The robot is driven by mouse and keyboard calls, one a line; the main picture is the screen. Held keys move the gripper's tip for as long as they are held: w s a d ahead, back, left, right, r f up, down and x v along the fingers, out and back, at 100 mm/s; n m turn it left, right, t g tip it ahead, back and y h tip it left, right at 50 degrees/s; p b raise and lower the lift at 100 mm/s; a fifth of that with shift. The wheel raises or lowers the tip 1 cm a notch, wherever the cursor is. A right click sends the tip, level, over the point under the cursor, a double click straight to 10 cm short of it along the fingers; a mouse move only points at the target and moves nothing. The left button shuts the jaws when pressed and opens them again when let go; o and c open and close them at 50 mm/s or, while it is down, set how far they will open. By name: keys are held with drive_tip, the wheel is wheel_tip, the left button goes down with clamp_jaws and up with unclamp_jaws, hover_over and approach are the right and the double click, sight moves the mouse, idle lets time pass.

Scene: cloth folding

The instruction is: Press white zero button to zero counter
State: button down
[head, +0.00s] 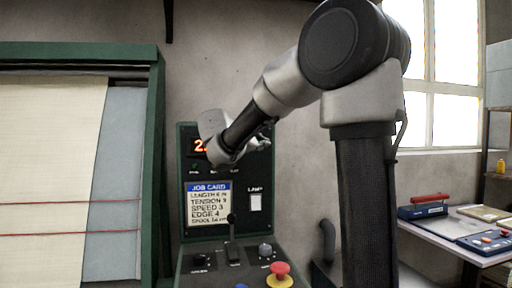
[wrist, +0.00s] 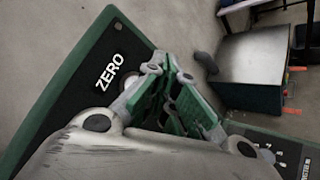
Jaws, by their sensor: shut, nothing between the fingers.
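The dark control panel (head: 222,234) in its green frame stands in the middle of the head view. Its counter display (head: 200,146) shows a red "2", with the rest hidden behind my wrist. In the wrist view the white ZERO label (wrist: 110,71) lies left of my fingers. My gripper (head: 268,131) is at the upper right of the panel, shut and empty. Its fingers also show in the wrist view (wrist: 167,68), just right of the label; contact cannot be told.
A green-framed loom (head: 155,150) stands left. A table (head: 470,240) with tools stands right.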

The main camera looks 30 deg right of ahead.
drive_tip(key=shift+w+d, duration=0.2)
drive_tip(key=shift+w, duration=0.35)
idle(1.1)
drive_tip(key=shift+w+d, duration=0.1)
drive_tip(key=shift+w, duration=0.3)
drive_tip(key=shift+w+d, duration=0.15)
drive_tip(key=shift+w, duration=0.3)
idle(0.6)
drive_tip(key=shift+s, duration=0.15)
drive_tip(key=shift+s+a, duration=0.25)
drive_tip(key=shift+s, duration=0.45)
drive_tip(key=shift+s+a, duration=0.25)
drive_tip(key=shift+s, duration=0.55)
drive_tip(key=shift+s+a, duration=0.2)
drive_tip(key=shift+s, duration=0.6)
drive_tip(key=shift+s+a, duration=0.25)
drive_tip(key=shift+s, duration=0.55)
